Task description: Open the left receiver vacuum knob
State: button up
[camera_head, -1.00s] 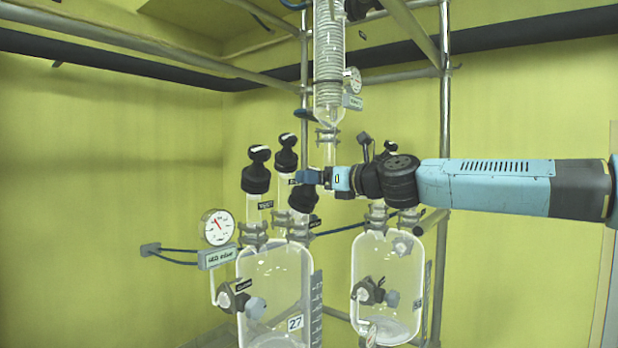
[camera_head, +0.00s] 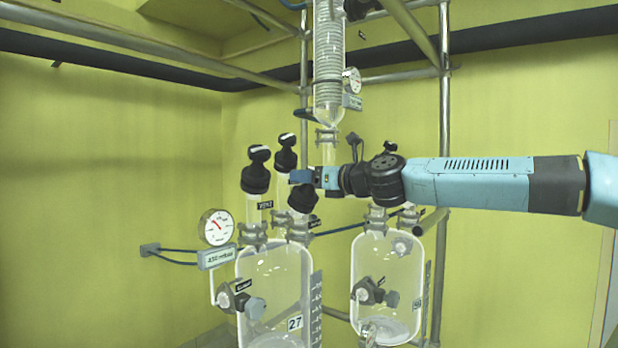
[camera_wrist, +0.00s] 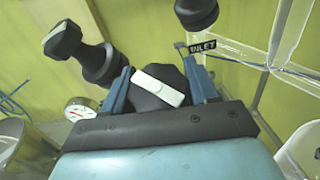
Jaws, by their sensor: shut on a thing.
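The left receiver (camera_head: 262,275) is a clear glass vessel with three black knobs on its top necks. The left knob (camera_head: 258,172) and the middle knob (camera_head: 286,153) stand free in the head view. The front right knob (camera_head: 304,200) is partly hidden by my gripper (camera_head: 302,177), which reaches in from the right. In the wrist view, my gripper (camera_wrist: 157,80) has its two blue fingers on either side of a black knob top with a white bar (camera_wrist: 160,85). It is shut on this knob, whose own label I cannot read.
A round gauge (camera_head: 217,227) stands left of the left receiver. A second glass vessel (camera_head: 385,280) stands to the right, below my arm. A coil column (camera_head: 328,60) and metal frame posts rise close behind. In the wrist view, another black knob (camera_wrist: 84,55) is close to the left finger.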

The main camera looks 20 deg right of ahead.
jog(key=c, duration=0.4)
jog(key=shift+o, duration=0.2)
jog(key=shift+n, duration=0.3)
jog(key=n+g+y, duration=0.2)
jog(key=n+g, duration=0.1)
jog(key=n, duration=0.1)
jog(key=n+g+y, duration=0.3)
jog(key=n, duration=0.1)
jog(key=shift+s+a, duration=0.15)
jog(key=n+g, duration=0.8)
jog(key=shift+s+a+f+y, duration=0.1)
jog(key=shift+s+a+y, duration=0.1)
jog(key=shift+s+y, duration=0.2)
jog(key=n+g, duration=0.1)
jog(key=n+g+h, duration=0.1)
jog(key=n+g, duration=0.1)
jog(key=n+g+h, duration=0.1)
jog(key=shift+s+f+n, duration=0.15)
jog(key=shift+s+n, duration=0.1)
jog(key=shift+n, duration=0.15)
jog(key=shift+s+d+f+n+g+h, duration=0.1)
jog(key=shift+d+n+g+h, duration=0.05)
jog(key=shift+n+g+h, duration=0.8)
jog(key=shift+s+d+f+n+g+h, duration=0.1)
jog(key=shift+n+g+h, duration=0.65)
jog(key=shift+n+h, duration=0.3)
